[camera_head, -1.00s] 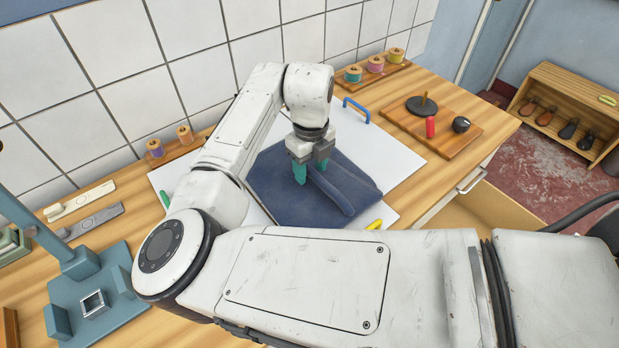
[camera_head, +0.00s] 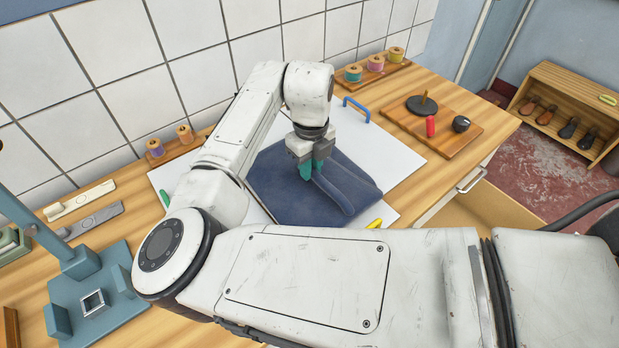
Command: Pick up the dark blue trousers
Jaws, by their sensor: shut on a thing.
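The dark blue trousers (camera_head: 276,195) lie folded on a white board on the wooden bench. One long fold of cloth stands up along their right part. My gripper (camera_head: 311,174) points down over the middle of the trousers. Its green fingertips are close together and shut on the raised fold. The rest of the trousers still lies on the board. Part of their left and front edge is hidden behind my arm.
Thread spools stand on racks at the back right (camera_head: 376,64) and back left (camera_head: 170,148). A blue handle (camera_head: 357,106) rises behind the trousers. A wooden board with a black disc (camera_head: 421,106) is at right. A blue-grey press stand (camera_head: 95,300) is at left.

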